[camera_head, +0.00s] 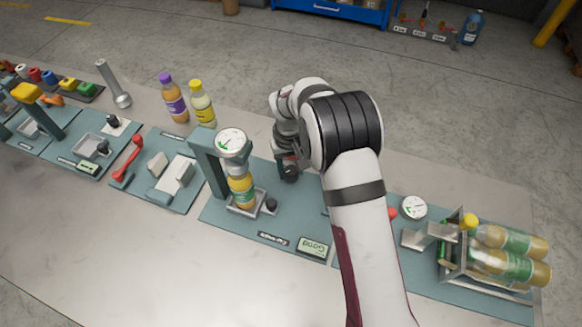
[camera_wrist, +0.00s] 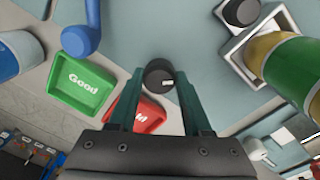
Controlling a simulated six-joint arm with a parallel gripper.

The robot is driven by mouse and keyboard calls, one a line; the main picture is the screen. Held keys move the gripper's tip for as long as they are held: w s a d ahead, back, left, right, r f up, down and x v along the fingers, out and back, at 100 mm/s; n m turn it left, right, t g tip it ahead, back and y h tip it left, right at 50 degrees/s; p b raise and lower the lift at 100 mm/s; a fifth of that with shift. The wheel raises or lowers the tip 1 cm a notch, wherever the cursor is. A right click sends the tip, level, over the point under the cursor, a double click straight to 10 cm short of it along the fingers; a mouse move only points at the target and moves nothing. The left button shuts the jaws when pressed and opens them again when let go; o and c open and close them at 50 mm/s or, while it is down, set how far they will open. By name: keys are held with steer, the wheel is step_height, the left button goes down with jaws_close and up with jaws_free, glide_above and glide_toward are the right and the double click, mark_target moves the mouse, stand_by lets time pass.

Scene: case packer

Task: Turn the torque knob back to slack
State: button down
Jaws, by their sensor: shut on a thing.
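The torque knob (camera_wrist: 158,70) is a dark round knob with a small pale mark on its top, on the teal station plate. In the wrist view my gripper (camera_wrist: 160,78) has its two green fingers on either side of it, shut on it. In the head view my gripper (camera_head: 288,163) reaches down to the knob (camera_head: 290,175), right of the capping stand. A round white dial (camera_head: 231,141) with a green sector tops that stand; its reading is too small to tell. A bottle (camera_head: 241,190) stands upright beneath it.
A small dark knob (camera_head: 271,204) sits beside the bottle's holder. In the wrist view a green "Good" tray (camera_wrist: 85,82) and a red tray (camera_wrist: 147,115) lie close to the fingers. A crate (camera_head: 455,268) with lying bottles is at the right. Two bottles stand behind at left.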

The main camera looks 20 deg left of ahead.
mark_target(291, 172)
steer(key=n, duration=0.9)
steer(key=shift+n, duration=0.3)
stand_by(0.3)
steer(key=shift+c, duration=1.7)
jaws_free()
steer(key=shift+r, duration=0.1)
step_height(291, 172, up, 16)
steer(key=shift+s, duration=0.25)
steer(key=shift+d, duration=0.1)
